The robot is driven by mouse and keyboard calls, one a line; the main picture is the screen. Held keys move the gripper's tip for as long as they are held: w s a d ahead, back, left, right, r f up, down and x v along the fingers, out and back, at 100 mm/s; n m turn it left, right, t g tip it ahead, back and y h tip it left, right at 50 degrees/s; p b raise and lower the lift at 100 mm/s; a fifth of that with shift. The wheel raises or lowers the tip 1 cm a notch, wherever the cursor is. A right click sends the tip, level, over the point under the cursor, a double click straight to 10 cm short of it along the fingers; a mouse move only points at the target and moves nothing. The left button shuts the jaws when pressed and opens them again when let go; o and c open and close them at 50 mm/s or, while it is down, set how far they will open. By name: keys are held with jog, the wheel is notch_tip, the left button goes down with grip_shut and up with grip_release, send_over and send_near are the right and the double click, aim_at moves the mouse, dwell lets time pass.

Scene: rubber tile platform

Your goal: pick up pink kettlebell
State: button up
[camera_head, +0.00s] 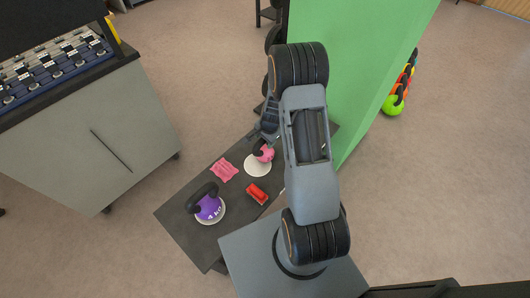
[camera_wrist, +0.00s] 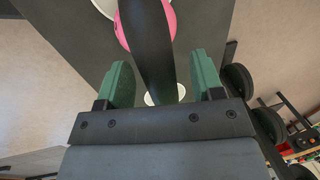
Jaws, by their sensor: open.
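The pink kettlebell (camera_head: 265,153) stands on the dark platform (camera_head: 177,212), beside or partly over a white disc (camera_head: 257,168). Its dark handle shows on its left side in the head view. In the wrist view the pink body (camera_wrist: 171,22) is at the top, mostly hidden behind its thick black handle (camera_wrist: 148,45). My gripper (camera_wrist: 163,78) is open, its two green fingers on either side of the handle in the picture, with gaps on both sides. I cannot tell how deep the handle sits between them. In the head view my arm partly covers this area.
A purple kettlebell (camera_head: 210,208) with a black handle stands on another white disc. A pink cloth (camera_head: 224,170) and a red object (camera_head: 257,193) lie nearby on the platform. A green panel (camera_head: 360,60) rises behind. A grey cabinet (camera_head: 90,135) stands at left, with open floor between.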

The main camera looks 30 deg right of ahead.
jog(key=shift+w+f, duration=0.1)
jog(key=shift+f, duration=0.15)
jog(key=shift+c, duration=0.2)
grip_shut()
dwell(1.1)
jog(key=shift+w+r, duration=0.1)
jog(key=shift+r, duration=0.05)
